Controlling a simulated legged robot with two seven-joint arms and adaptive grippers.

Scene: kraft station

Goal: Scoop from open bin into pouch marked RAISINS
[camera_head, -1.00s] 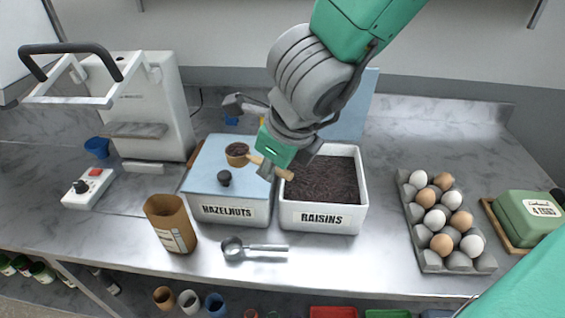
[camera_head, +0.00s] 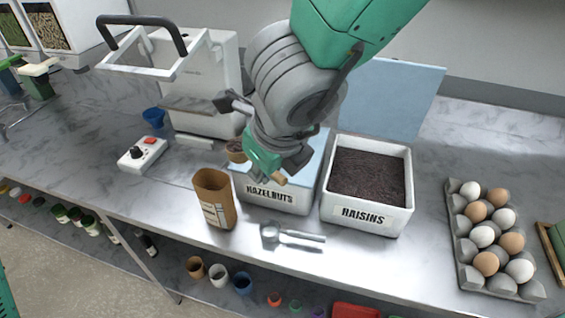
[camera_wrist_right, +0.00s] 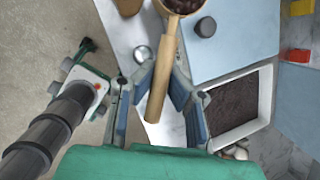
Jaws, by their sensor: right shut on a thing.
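My right gripper (camera_head: 277,168) is shut on the wooden handle of a scoop (camera_head: 236,150). The scoop's round cup holds dark raisins and is above the counter, behind the pouch in the picture. In the right wrist view the handle (camera_wrist_right: 164,75) lies between the fingers, with the cup at the top edge. The open brown pouch (camera_head: 214,205) stands upright on the counter; its label is too small to read. The open white RAISINS bin (camera_head: 365,215) holds dark raisins. What seems to be my left arm (camera_wrist_right: 70,110) shows in the right wrist view; its fingers are unclear.
The HAZELNUTS bin (camera_head: 272,198) has a blue lid and stands beside the RAISINS bin. A metal scoop (camera_head: 290,235) lies in front. An egg tray (camera_head: 468,250) is at right. A white control box (camera_head: 143,153) and a machine (camera_head: 200,80) are at left.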

